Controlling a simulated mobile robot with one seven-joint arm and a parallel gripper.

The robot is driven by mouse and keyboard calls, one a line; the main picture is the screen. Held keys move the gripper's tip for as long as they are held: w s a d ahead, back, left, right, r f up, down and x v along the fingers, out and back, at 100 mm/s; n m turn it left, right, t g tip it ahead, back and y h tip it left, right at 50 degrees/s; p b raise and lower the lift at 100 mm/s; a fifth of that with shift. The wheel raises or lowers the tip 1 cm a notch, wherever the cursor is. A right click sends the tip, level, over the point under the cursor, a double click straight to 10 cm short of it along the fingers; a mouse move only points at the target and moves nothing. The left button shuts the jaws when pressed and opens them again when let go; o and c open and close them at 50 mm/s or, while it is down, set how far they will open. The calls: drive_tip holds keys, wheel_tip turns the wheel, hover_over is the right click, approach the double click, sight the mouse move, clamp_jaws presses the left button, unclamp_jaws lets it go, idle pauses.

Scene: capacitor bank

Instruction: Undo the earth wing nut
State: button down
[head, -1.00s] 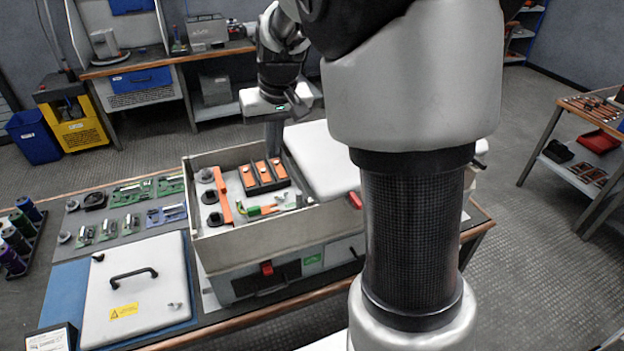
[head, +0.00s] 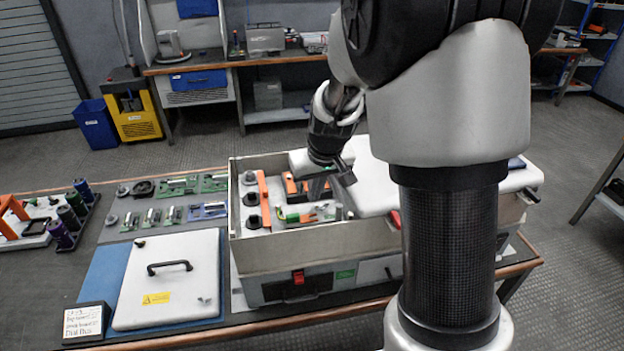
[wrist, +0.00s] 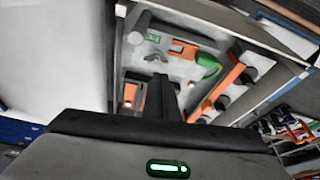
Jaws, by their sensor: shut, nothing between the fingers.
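A small grey wing nut (wrist: 156,57) shows in the wrist view on the pale floor of the open box, just beyond my fingertips. Beside it are an orange strip (wrist: 186,50) and a green cable end (wrist: 207,61). In the head view the green cable end (head: 291,216) lies inside the box (head: 330,247); the wing nut is too small to make out there. My gripper (wrist: 160,80) is shut and empty, its fingers pointing into the box. In the head view my gripper (head: 319,190) hangs over the box's right part. I cannot tell whether it touches anything.
The box walls stand around the parts. An orange bar (head: 264,200) with dark round posts and orange-topped blocks (head: 291,186) are close by. A white panel (head: 372,180) lies right of the opening. A lid with a handle (head: 168,280) lies at left on the bench.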

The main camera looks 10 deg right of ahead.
drive_tip(key=shift+s, duration=0.5)
drive_tip(key=shift+f+b, duration=0.15)
drive_tip(key=shift+b, duration=0.3)
